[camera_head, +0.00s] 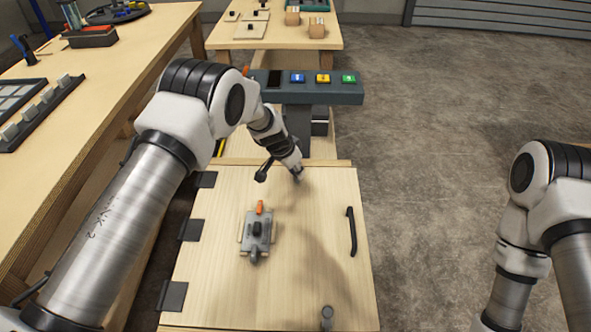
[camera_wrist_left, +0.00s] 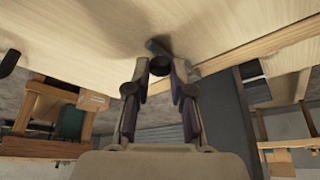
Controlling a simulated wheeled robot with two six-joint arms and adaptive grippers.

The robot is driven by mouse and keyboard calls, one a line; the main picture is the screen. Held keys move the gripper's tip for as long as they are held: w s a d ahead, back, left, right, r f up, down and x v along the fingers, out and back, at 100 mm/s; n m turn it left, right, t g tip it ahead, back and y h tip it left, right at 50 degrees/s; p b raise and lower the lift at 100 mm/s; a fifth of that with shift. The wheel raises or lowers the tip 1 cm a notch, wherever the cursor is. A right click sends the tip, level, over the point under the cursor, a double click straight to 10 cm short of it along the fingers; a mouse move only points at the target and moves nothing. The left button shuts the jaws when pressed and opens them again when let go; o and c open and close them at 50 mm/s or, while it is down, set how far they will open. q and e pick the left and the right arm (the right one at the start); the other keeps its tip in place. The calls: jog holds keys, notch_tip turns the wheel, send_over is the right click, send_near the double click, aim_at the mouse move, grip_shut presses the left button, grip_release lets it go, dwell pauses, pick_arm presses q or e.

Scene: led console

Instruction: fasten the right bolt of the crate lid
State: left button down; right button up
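The crate lid (camera_head: 305,270) is a pale wooden panel lying flat, with dark hinges on its left and a black handle (camera_head: 351,232) near its right edge. A grey bolt (camera_head: 327,318) stands at the lid's near edge. My left gripper (camera_head: 297,176) points down at the lid's far edge. In the left wrist view, a dark round knob on a grey piece, seemingly another bolt (camera_wrist_left: 160,66), sits between my left fingertips (camera_wrist_left: 160,72). I cannot tell whether the fingers press on it. My right arm is at the right; its gripper is out of view.
A grey latch-like fixture with an orange tab (camera_head: 257,232) sits mid-lid. Beyond the lid stands a dark console (camera_head: 320,91) with blue, yellow and green buttons. A wooden workbench (camera_head: 110,80) runs along the left. The floor to the right is clear.

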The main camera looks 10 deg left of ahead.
pick_arm(q)
jog(key=shift+w+f, duration=0.15)
jog(key=shift+w, duration=0.1)
jog(key=shift+w+a+b, duration=0.15)
jog(key=shift+w+b, duration=0.3)
jog(key=shift+w, duration=0.05)
jog(key=shift+w+a+b, duration=0.15)
jog(key=shift+w+b, duration=0.25)
jog(key=shift+w, duration=0.2)
jog(key=shift+r, duration=0.3)
jog(key=c, duration=1.3)
grip_release()
jog(key=shift+c, duration=0.2)
jog(key=o, duration=0.3)
jog(key=shift+w+f, duration=0.1)
jog(key=shift+o, duration=0.2)
jog(key=shift+f, duration=0.1)
jog(key=v, duration=1.2)
